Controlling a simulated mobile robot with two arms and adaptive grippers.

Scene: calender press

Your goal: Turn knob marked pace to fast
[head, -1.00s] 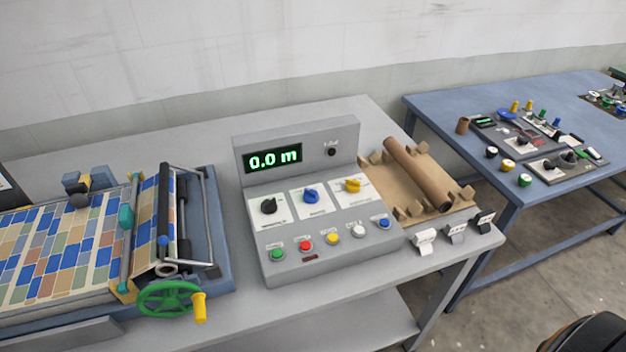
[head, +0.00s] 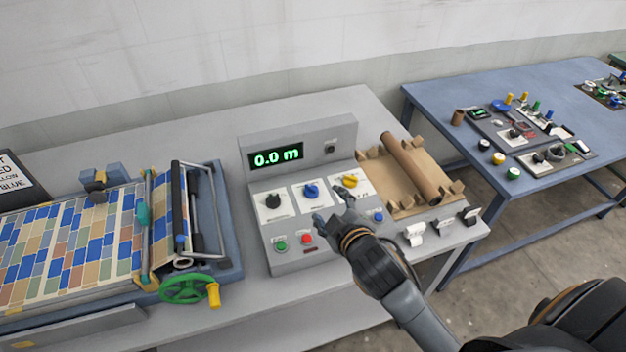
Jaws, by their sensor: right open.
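The grey control box (head: 289,262) stands on the table and carries three knobs on white plates: a black knob (head: 272,200), a blue knob (head: 311,191) and a yellow knob (head: 349,181). The lettering on the plates is too small to read, so I cannot tell which is marked pace. My right gripper (head: 331,205) is open and empty in front of the box, its fingertips just below and right of the blue knob and near the yellow one. It hides some of the lower buttons. Contact cannot be told. My left gripper is not in view.
Green (head: 281,246) and red (head: 307,239) buttons sit below the knobs; a blue button (head: 378,216) shows right of my gripper. A green display (head: 276,157) reads 0.0 m. A press with a green handwheel (head: 187,289) stands left. A cardboard tray holds a brown roll (head: 410,165) at right.

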